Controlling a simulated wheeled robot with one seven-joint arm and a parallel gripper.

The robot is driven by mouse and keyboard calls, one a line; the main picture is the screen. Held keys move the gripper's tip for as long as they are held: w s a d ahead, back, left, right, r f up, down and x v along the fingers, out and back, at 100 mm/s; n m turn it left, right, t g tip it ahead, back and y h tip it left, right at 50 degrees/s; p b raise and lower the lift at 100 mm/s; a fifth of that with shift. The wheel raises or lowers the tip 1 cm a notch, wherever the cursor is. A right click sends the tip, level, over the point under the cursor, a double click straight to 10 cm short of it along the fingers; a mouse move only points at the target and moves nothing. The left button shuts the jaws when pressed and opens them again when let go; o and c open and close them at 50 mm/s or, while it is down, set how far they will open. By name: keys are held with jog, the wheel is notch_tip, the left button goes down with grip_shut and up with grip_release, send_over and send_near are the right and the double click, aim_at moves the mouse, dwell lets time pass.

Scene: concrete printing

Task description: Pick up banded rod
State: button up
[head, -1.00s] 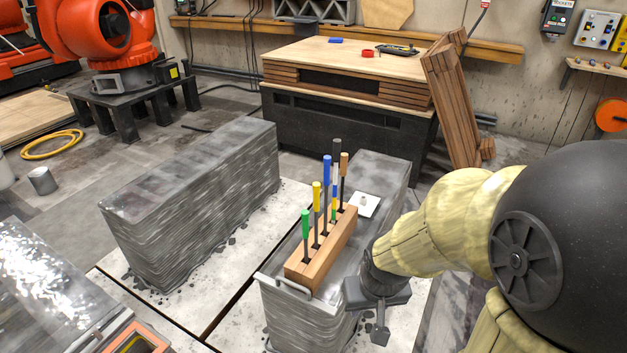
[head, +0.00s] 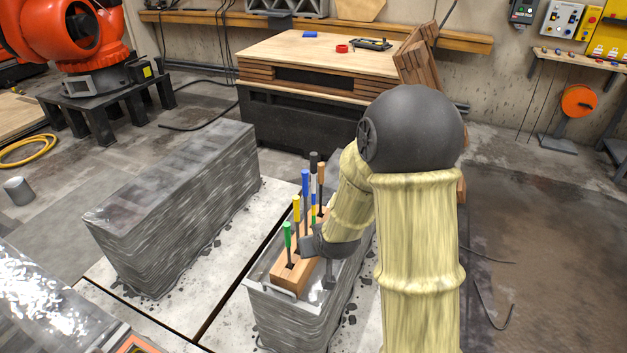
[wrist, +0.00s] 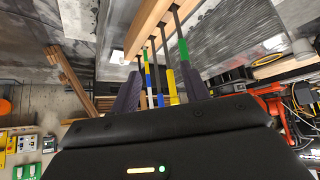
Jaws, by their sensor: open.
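In the wrist view the banded rod (wrist: 147,82) shows green, yellow, blue and white bands. My gripper (head: 319,262) is open at the right side of the block, with fingers pointing toward the rods. In the wrist view my gripper (wrist: 162,78) has its fingers on either side of several rods in line of sight. I cannot tell whether any rod lies between the fingers in depth.
Green-topped (head: 287,236), yellow-topped (head: 296,208), blue-topped (head: 305,181) and brown-topped (head: 321,174) rods stand close by in the same block. The block rests on a grey layered concrete wall (head: 275,323). Another such wall (head: 175,215) stands left, with a gap between.

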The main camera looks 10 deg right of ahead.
jog(key=w+r+m+t+h+p, duration=0.3)
jog(key=w+r+t+p, duration=0.4)
jog(key=p, duration=1.1)
jog(key=w+d+t+h, duration=0.1)
jog(key=w+t, duration=0.1)
jog(key=t, duration=0.1)
jog(key=shift+m+h+p, duration=0.3)
jog(key=shift+m+p, duration=0.1)
